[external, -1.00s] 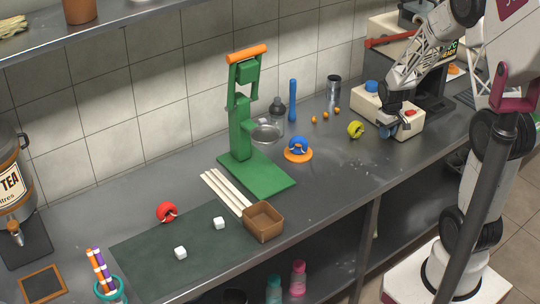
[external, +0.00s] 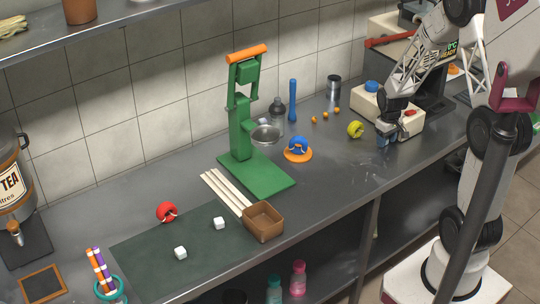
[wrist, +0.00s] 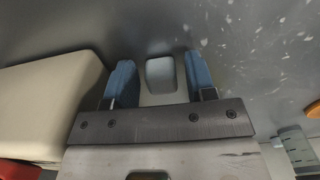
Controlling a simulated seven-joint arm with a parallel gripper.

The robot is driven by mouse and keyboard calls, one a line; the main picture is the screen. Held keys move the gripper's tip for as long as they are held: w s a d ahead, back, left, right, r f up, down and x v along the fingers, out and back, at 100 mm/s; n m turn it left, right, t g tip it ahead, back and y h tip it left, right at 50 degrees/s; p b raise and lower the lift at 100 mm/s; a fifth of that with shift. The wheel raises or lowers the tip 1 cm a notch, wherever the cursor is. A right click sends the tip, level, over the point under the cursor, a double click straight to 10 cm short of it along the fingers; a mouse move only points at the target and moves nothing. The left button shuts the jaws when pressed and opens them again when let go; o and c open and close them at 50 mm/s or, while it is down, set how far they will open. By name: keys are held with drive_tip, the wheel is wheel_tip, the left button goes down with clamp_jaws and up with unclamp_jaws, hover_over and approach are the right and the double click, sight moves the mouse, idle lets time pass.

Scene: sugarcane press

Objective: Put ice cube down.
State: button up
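My gripper (external: 386,142) is low over the counter, at the front of a cream box with a blue dome. In the wrist view its two blue fingers (wrist: 160,78) stand apart with a pale grey ice cube (wrist: 160,71) between them. The paler lower part of the cube spans the gap, so the fingers look closed on it. In the external view the cube is too small and hidden to make out. I cannot tell whether the cube touches the counter.
The cream box (external: 372,103) is close beside my gripper. A yellow ring-like item (external: 355,129) and a blue one on an orange disc (external: 298,150) lie to the left. The green press (external: 243,130) stands further left. Bare counter (external: 350,180) lies in front.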

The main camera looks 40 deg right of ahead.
drive_tip(key=shift+o, duration=0.2)
drive_tip(key=shift+r, duration=0.1)
wheel_tip(320, 180, up, 12)
idle(0.8)
idle(0.4)
drive_tip(key=s+a+r+t, duration=0.1)
drive_tip(key=s+a+r, duration=0.9)
drive_tip(key=a+r, duration=0.25)
drive_tip(key=s+a+r, duration=0.3)
drive_tip(key=s, duration=0.4)
drive_tip(key=s+a+r+t, duration=0.1)
drive_tip(key=s+a+r, duration=0.2)
drive_tip(key=s, duration=0.4)
drive_tip(key=shift+s+a+t, duration=0.3)
drive_tip(key=shift+a, duration=0.5)
drive_tip(key=shift+o, duration=0.5)
drive_tip(key=shift+r, duration=0.1)
